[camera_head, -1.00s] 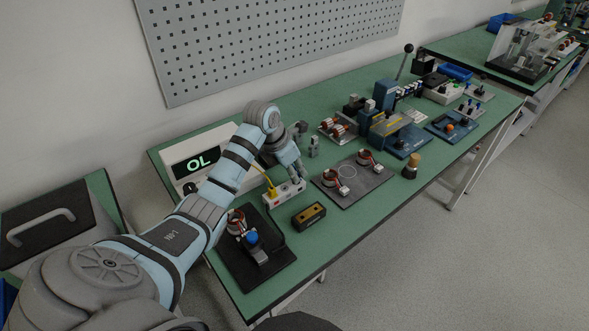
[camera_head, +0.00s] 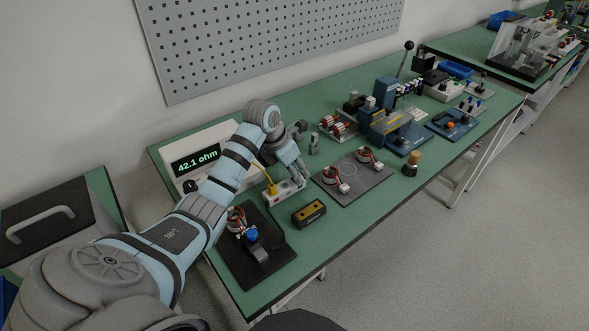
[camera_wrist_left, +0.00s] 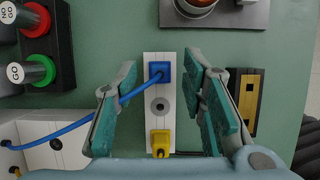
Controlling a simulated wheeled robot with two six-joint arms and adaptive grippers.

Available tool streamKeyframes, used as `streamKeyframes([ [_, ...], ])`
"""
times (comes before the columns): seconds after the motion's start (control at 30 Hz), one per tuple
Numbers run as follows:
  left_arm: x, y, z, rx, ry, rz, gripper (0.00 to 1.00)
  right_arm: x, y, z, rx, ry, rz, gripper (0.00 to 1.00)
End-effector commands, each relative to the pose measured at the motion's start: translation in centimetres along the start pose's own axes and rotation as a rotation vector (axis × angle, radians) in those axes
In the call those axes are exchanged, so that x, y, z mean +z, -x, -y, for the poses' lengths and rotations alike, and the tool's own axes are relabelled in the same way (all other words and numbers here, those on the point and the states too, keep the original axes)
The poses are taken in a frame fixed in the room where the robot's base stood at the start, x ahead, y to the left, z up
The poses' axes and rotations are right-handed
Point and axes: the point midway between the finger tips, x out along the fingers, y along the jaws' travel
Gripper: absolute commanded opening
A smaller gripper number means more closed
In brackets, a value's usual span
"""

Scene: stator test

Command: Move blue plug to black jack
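The white jack strip (camera_head: 285,196) lies on the green bench; it also shows upright in the left wrist view (camera_wrist_left: 151,122). The blue plug (camera_wrist_left: 160,72) sits in the strip's far end socket, with its blue cable running to the meter. The socket under it is covered, so I cannot see its colour. A dark round jack (camera_wrist_left: 160,105) in the middle is empty. The yellow plug (camera_wrist_left: 160,141) sits in the near end. My left gripper (camera_head: 293,176) is over the strip; its teal fingers (camera_wrist_left: 162,77) are apart on either side of the blue plug. My right gripper is not in view.
The meter (camera_head: 199,158) reads 42.1 ohm behind my left arm. A black fixture (camera_head: 268,270) with a wound stator stands in front. A yellow-black block (camera_head: 309,214) lies beside the strip. A grey plate (camera_head: 352,192) with two stators is to the right.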

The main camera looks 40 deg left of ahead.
Motion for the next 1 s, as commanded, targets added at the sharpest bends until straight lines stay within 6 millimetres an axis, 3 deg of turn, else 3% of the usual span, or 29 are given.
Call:
streamKeyframes([
  [0.17, 0.1, 2.1, -0.1, 0.003, -0.001, 0.003, 0.38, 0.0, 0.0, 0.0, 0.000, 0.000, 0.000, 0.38],
  [0.4, 0.1, 8.7, -0.1, 0.004, -0.002, 0.003, 0.38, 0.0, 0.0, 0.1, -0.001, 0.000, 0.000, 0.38],
  [0.53, 0.0, 11.1, -0.1, 0.002, 0.000, 0.001, 0.38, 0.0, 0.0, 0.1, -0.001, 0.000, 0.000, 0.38],
  [0.67, 0.0, 12.0, 0.0, 0.001, 0.000, 0.000, 0.38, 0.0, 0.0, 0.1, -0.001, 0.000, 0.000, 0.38],
  [1.0, 0.0, 12.0, 0.0, 0.000, 0.000, 0.000, 0.38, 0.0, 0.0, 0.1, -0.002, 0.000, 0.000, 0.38],
])
